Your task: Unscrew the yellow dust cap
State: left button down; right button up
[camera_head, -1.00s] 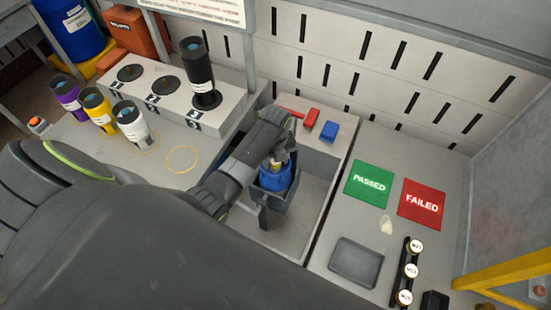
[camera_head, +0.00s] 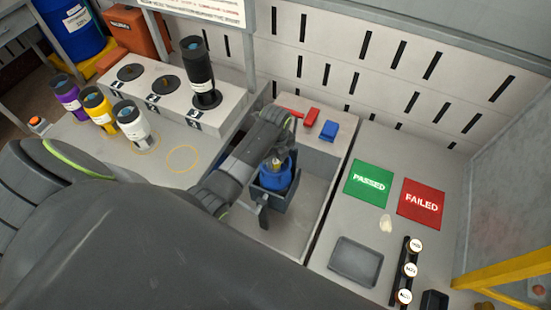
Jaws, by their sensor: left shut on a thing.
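A blue cylinder (camera_head: 274,178) stands upright in a dark grey holder (camera_head: 266,195) in the recessed middle section. The yellow dust cap (camera_head: 278,161) shows only as a small yellowish patch on top of the cylinder, mostly hidden by my gripper. My left gripper (camera_head: 277,157) is over the top of the cylinder, pointing down, and is shut on the cap. My left arm crosses the lower left of the view. My right gripper does not show.
Purple, yellow and white cylinders stand at left, beside an empty yellow ring (camera_head: 182,159). A black cylinder (camera_head: 200,75) stands on the numbered block (camera_head: 222,104). Green PASSED (camera_head: 368,196) and red FAILED (camera_head: 421,212) mats and a grey tray (camera_head: 355,270) lie right.

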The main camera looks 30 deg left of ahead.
pick_arm(q)
jog(key=n, duration=0.3)
dwell(0.4)
jog(key=shift+n, duration=0.7)
jog(key=n, duration=0.4)
jog(key=shift+n, duration=0.3)
jog(key=n, duration=0.4)
jog(key=shift+n, duration=1)
